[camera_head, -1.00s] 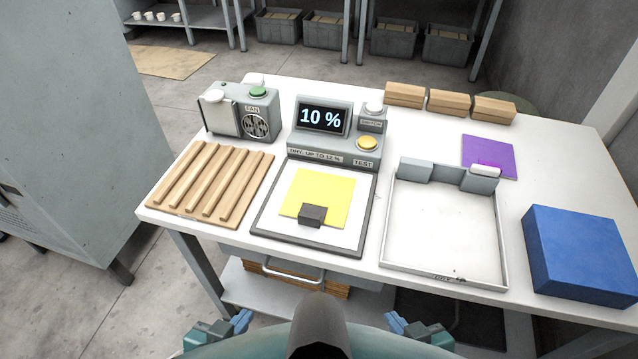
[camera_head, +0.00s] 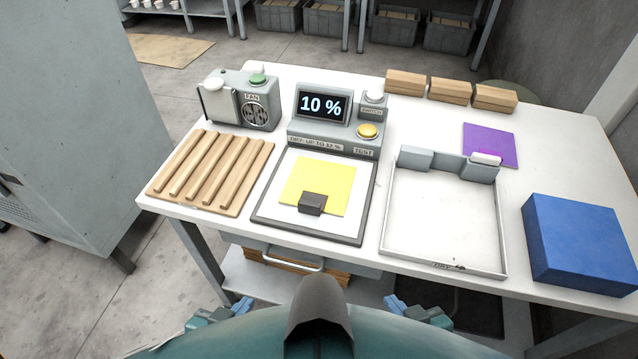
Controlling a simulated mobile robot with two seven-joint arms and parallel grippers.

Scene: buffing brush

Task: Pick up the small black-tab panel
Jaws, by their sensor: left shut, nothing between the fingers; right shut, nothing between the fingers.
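The small yellow panel with a black tab (camera_head: 325,181) lies flat on the white plate of the test device (camera_head: 275,208). Its dark block-shaped tab (camera_head: 312,204) is at the panel's front edge, facing me. The device's display reads 10 %. My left gripper (camera_head: 243,306) is shut and empty, low in front of the table. My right gripper (camera_head: 393,302) is shut and empty, also low in front of the table. Both are apart from the panel.
A slatted wooden rack (camera_head: 212,171) and fan unit (camera_head: 240,99) stand left. A white tray (camera_head: 388,238), blue block (camera_head: 580,243) and purple panel with a pale tab (camera_head: 488,143) lie right. Wooden blocks (camera_head: 449,90) line the back. A drawer handle (camera_head: 282,259) is under the front edge.

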